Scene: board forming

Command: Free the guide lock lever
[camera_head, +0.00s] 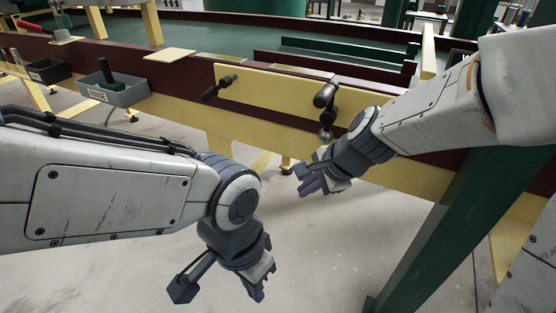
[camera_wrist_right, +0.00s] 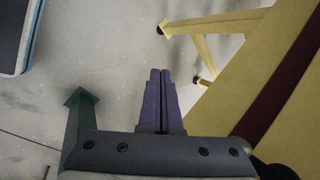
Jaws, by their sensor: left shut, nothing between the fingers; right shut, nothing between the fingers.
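Two dark handles stick out from the long yellow panel on the front of the bench. One handle (camera_head: 218,87) is at the panel's left end and the other (camera_head: 325,96) is nearer its right end. I cannot tell which is the guide lock lever. A rounded metal knob (camera_head: 325,134) shows just below the right handle. My right gripper (camera_head: 309,187) is shut and empty, below and in front of that knob, apart from it. Its closed purple fingers also show in the right wrist view (camera_wrist_right: 160,75). My left gripper (camera_head: 259,291) is shut and empty, low over the floor.
A grey labelled bin (camera_head: 118,94) with a dark-handled tool hangs on the bench front at left, with a black bin (camera_head: 48,70) beyond. A green slanted post (camera_head: 430,235) stands at right. Yellow legs (camera_wrist_right: 190,45) show below the bench. Open floor lies in front.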

